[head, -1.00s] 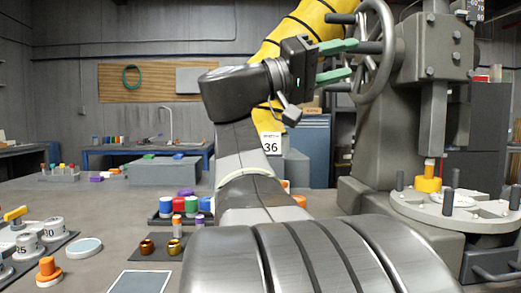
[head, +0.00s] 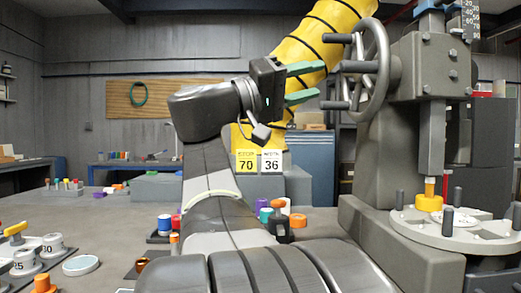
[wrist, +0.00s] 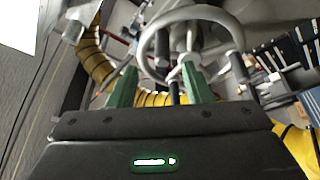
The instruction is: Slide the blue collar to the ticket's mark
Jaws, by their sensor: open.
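A blue collar (head: 430,5) shows partly at the top edge of the head view, above the grey press head; its upper part is cut off. A scale strip (head: 470,22) with numbers stands just right of it. The yellow ticket (head: 246,162) reads 70, beside a white card (head: 272,161) reading 36. My gripper (head: 320,79) is open and empty, its green fingers pointing right at the handwheel (head: 383,70), left of its rim and apart from the collar. In the wrist view, my gripper (wrist: 159,68) faces the wheel, with a handle showing between its fingers.
The press's round table (head: 450,232) with several dark posts stands at the right. A yellow duct (head: 310,45) hangs behind my gripper. Knobs, cups and small parts crowd the bench at the left. The handwheel's handles stick out towards my gripper.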

